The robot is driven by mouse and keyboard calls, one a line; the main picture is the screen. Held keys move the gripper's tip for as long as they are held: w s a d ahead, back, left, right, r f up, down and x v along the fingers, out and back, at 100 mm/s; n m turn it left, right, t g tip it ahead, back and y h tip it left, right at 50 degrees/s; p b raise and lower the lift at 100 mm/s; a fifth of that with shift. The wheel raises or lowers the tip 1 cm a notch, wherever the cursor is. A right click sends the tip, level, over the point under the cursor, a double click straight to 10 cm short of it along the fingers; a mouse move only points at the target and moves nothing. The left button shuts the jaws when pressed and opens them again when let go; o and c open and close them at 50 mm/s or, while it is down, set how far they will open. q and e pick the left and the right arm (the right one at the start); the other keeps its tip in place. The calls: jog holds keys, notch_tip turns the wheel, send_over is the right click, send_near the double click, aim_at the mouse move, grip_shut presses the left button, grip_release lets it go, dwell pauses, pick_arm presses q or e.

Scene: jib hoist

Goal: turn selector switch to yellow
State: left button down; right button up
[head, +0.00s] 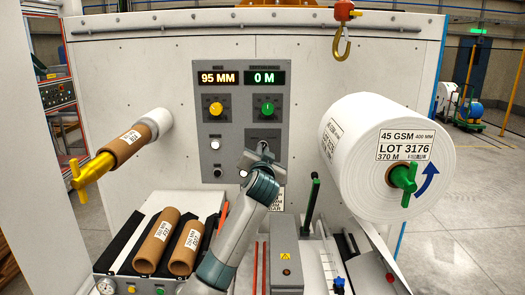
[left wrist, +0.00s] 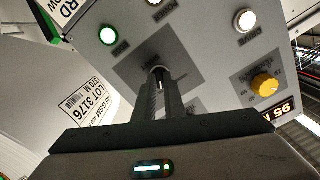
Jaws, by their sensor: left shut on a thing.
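The selector switch (left wrist: 158,72) sits on a dark square plate of the grey control panel (head: 228,130). My left gripper (head: 261,150) reaches up to the panel below the green knob (head: 267,108). In the left wrist view its two fingers (left wrist: 158,90) are shut on the switch handle from both sides. The fingers hide most of the handle, so I cannot tell which position it points to. The marks around it are not readable. A yellow knob (head: 215,108) is at the panel's upper left. My right gripper is not in view.
Displays read 95 MM (head: 218,78) and 0 M (head: 264,78). A lit green button (left wrist: 108,35) and a white button (left wrist: 245,20) are near the switch. A large white roll (head: 350,150) stands right; a yellow hook (head: 341,45) hangs above. Cardboard cores (head: 157,240) lie lower left.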

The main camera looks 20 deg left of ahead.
pick_arm(q)
jog(key=shift+m, duration=1.7)
jog(key=shift+f, duration=0.1)
jog(key=c, duration=1.8)
grip_release()
jog(key=shift+c, duration=0.2)
jog(key=shift+s+d, duration=0.1)
jog(key=shift+s, duration=0.05)
jog(key=b+v, duration=0.7)
jog(key=v, duration=1)
